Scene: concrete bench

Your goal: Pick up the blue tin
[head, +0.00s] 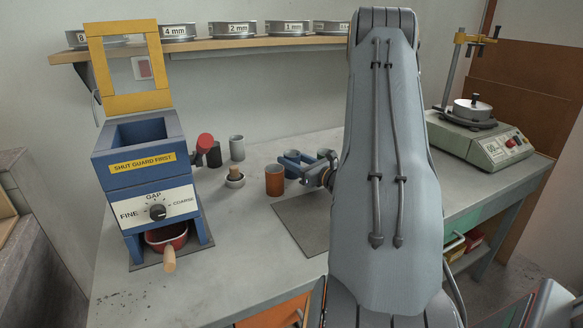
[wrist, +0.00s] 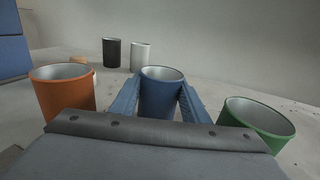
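The blue tin (wrist: 161,96) stands between the two blue fingers of my gripper (wrist: 160,104) in the wrist view. It is open at the top, with its rim above the fingers. The fingers lie close along both its sides; I cannot tell whether they press on it. In the head view my gripper (head: 291,164) is over the bench, just right of the orange tin (head: 274,184). The blue tin is hard to separate from the blue fingers there. The lower part of the tin is hidden by my gripper in the wrist view.
In the wrist view the orange tin (wrist: 64,97) is close on the left and a green tin (wrist: 259,127) close on the right. A black tin (wrist: 111,53) and grey tin (wrist: 140,57) stand behind. A blue grinder (head: 146,175) stands left on the bench (head: 235,260).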

